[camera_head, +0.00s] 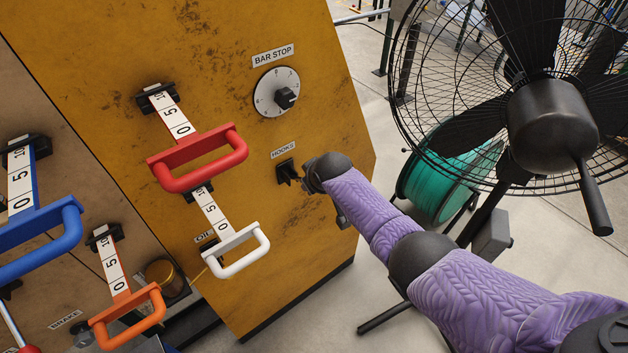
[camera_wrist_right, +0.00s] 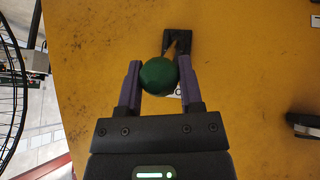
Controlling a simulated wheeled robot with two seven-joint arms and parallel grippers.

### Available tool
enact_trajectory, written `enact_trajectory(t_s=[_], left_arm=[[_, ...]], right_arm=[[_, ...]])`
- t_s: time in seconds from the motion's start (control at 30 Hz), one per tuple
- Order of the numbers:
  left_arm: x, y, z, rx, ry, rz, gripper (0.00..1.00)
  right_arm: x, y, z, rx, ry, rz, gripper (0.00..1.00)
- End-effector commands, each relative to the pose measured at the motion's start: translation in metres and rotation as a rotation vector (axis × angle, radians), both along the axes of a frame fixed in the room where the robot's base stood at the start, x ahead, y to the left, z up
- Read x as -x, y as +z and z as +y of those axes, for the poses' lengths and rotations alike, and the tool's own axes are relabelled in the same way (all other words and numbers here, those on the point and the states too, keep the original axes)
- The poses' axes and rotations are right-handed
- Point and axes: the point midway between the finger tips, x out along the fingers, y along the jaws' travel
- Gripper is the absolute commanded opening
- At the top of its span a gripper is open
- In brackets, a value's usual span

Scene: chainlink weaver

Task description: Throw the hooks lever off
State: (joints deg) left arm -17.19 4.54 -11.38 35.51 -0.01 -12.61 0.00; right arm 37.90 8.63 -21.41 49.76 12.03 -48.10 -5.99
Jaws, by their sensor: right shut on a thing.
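The hooks lever's black base (camera_head: 286,170) sits on the yellow panel just below the HOOKS label (camera_head: 283,150). In the right wrist view the base (camera_wrist_right: 177,42) shows behind a round green knob (camera_wrist_right: 157,76), joined to it by a short stem. My right gripper (camera_wrist_right: 160,82) is shut on the green knob, with one purple finger on each side. In the head view my right gripper (camera_head: 307,184) is at the panel beside the lever base, and the knob is hidden there. My left gripper is not in view.
A BAR STOP dial (camera_head: 277,92) is above the lever. Red (camera_head: 200,160) and white (camera_head: 237,250) handles stick out to its left, with blue (camera_head: 45,240) and orange (camera_head: 128,316) ones further left. A large fan (camera_head: 550,120) and a green reel (camera_head: 440,185) stand at the right.

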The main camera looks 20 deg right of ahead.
Motion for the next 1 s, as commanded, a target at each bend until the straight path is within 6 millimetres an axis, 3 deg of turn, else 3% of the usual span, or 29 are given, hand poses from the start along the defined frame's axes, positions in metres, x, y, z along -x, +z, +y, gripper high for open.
enact_trajectory(t_s=[0.03,0.17,0.2,0.5,0.77,1.0], left_arm=[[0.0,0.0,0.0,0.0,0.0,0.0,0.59],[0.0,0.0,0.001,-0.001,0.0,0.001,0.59],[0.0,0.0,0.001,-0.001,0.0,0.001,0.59],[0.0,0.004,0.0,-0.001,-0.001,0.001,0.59],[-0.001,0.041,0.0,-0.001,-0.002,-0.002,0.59],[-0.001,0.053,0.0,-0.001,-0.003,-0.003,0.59]], right_arm=[[-0.002,0.003,0.0,-0.001,-0.001,-0.01,0.51],[-0.001,0.002,0.0,-0.001,-0.001,-0.007,0.79],[-0.001,0.002,0.0,-0.001,-0.001,-0.006,0.82],[0.002,0.005,0.0,0.0,0.0,-0.001,0.82],[0.03,0.048,-0.001,0.0,0.001,-0.005,0.82],[0.055,0.077,-0.001,0.0,0.0,-0.004,0.82]])
